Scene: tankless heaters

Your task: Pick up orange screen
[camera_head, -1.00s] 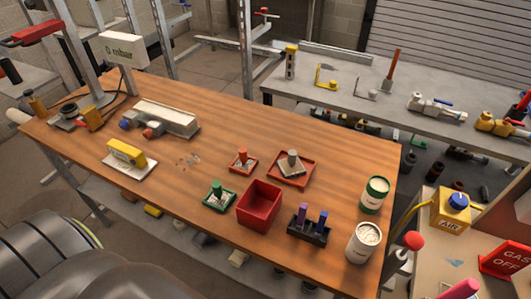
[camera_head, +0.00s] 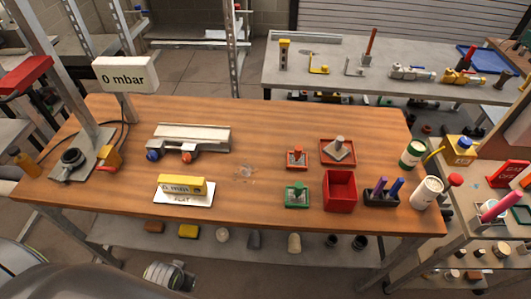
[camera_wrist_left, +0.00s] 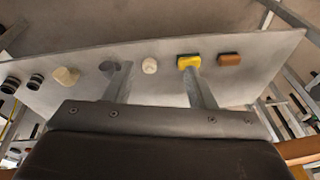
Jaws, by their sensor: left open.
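The orange screen (camera_head: 297,158) is a small square orange tray with an orange knob standing up from it. It sits on the wooden workbench, right of centre in the head view. A similar green piece (camera_head: 297,196) lies in front of it, and a larger red tray with a grey knob (camera_head: 338,151) lies to its right. My left gripper (camera_wrist_left: 160,80) shows in the left wrist view, its two fingers apart with nothing between them. Behind the fingers is a grey shelf with small objects, so it is away from the orange screen. My right gripper is not in view.
A red open box (camera_head: 340,191), a dark holder with purple and blue pieces (camera_head: 382,194) and two cans stand on the right. A white-and-yellow gauge block (camera_head: 183,189) and a grey fixture (camera_head: 190,138) are on the left. The grey shelf (camera_wrist_left: 150,60) runs below the bench.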

